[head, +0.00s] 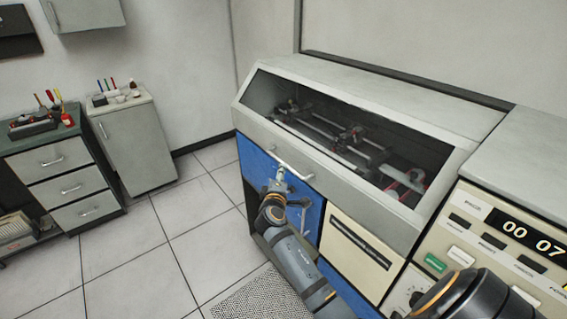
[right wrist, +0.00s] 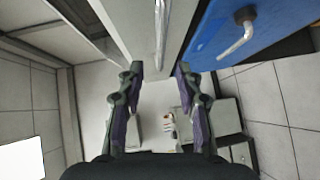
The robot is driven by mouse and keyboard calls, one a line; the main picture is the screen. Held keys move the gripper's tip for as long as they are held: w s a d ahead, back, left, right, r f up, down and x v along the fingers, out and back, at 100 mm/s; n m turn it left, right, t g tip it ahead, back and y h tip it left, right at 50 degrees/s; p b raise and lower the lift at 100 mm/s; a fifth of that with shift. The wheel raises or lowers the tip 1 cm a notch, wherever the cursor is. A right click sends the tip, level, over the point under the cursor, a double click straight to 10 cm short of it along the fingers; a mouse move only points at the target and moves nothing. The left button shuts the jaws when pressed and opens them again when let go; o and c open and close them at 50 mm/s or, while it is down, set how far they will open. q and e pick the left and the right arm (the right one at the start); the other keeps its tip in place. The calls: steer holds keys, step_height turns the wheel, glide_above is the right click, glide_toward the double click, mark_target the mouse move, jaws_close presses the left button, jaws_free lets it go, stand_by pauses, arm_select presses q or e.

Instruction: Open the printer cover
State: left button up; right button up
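The printer cover (head: 345,170) is a light grey slanted lid with a dark window, and it is down over the printer. Its pale bar handle (head: 291,164) is on the front lip, and the handle also shows in the right wrist view (right wrist: 160,32). My right gripper (head: 279,182) is just below the handle in the head view. In the right wrist view my right gripper (right wrist: 159,72) has its fingers apart, with the bar lined up in the gap ahead of them. I cannot tell whether they touch it. My left gripper is in neither view.
A blue door (head: 255,163) with its own handle (right wrist: 240,32) lies below the cover, close to the gripper. A control panel (head: 500,240) with a numeric display stands at the right. A grey cabinet (head: 135,145) stands at the left. Tiled floor (head: 190,215) is open between.

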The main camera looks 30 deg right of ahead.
mark_target(283, 162)
steer(key=p+x, duration=0.1)
steer(key=x, duration=0.7)
steer(key=shift+w+d, duration=0.1)
steer(key=shift+d, duration=0.05)
steer(key=shift+f, duration=0.1)
jaws_close()
